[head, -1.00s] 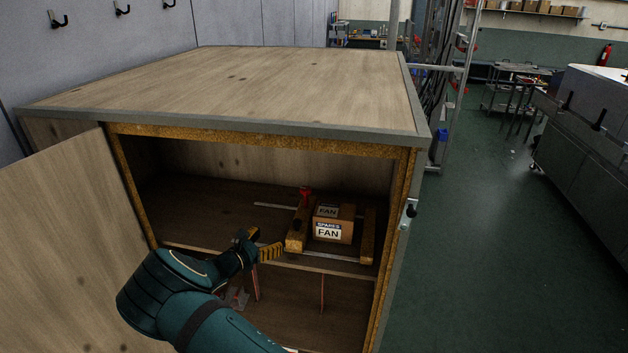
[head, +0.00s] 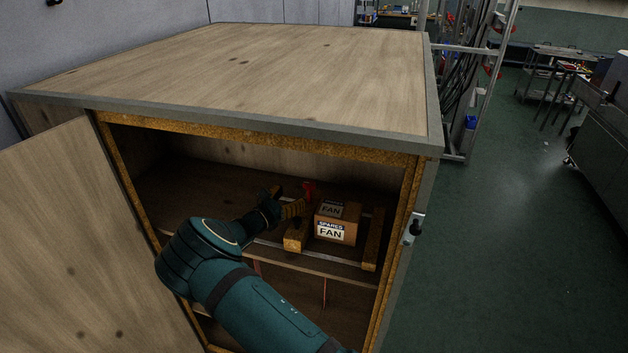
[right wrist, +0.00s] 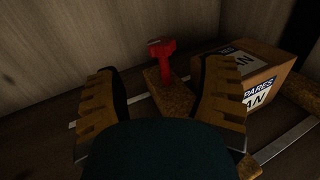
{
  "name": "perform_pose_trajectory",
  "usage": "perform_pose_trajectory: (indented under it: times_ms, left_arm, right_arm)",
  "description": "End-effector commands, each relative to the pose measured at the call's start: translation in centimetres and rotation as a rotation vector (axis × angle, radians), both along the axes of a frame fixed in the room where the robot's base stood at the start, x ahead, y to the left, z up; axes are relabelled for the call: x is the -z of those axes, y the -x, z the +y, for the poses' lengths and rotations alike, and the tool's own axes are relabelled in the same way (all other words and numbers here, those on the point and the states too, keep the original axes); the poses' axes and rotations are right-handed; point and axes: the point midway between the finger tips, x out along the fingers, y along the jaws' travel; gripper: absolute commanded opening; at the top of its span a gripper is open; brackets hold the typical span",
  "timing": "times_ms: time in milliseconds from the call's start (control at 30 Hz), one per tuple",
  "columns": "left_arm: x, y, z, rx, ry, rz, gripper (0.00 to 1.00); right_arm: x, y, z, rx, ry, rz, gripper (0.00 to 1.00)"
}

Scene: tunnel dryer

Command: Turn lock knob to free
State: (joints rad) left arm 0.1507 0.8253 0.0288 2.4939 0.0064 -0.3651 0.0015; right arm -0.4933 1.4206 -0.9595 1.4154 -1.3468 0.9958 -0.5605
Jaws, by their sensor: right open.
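The red lock knob (head: 309,189) stands up from a wooden rail (head: 296,236) on the cabinet shelf, just left of the fan box (head: 336,222). In the right wrist view the red knob (right wrist: 162,62) lies ahead, between and beyond the two fingers. My right gripper (head: 284,200) is inside the cabinet, open and empty, left of the knob. No contact with the knob shows. In the right wrist view the open gripper (right wrist: 160,92) has a ridged yellow finger on each side. My left gripper is out of view.
The open wooden door (head: 85,235) stands at the left. The cabinet top (head: 250,75) is above my arm, and a latch (head: 414,229) is on the right side. A second wooden rail (head: 373,240) stands right of the box. The shelf's back left is clear.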

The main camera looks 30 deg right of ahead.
Motion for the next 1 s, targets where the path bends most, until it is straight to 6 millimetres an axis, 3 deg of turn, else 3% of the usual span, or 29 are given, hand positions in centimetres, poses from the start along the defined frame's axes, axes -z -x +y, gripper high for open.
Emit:
perform_pose_trajectory:
  times_ms: [300, 500, 700, 1000]
  left_arm:
    - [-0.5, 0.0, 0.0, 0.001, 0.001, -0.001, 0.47]
    - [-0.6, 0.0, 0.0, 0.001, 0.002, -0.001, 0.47]
    - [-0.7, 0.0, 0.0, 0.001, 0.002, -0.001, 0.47]
    - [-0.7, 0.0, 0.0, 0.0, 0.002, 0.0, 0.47]
  right_arm:
    - [0.0, -1.9, -6.2, 0.003, 0.001, 0.001, 0.7]
    - [0.0, -2.8, -8.9, 0.002, -0.001, 0.0, 0.7]
    - [0.0, -3.2, -10.1, 0.001, 0.0, 0.0, 0.7]
    - [0.0, -3.3, -10.2, 0.0, 0.0, 0.0, 0.72]
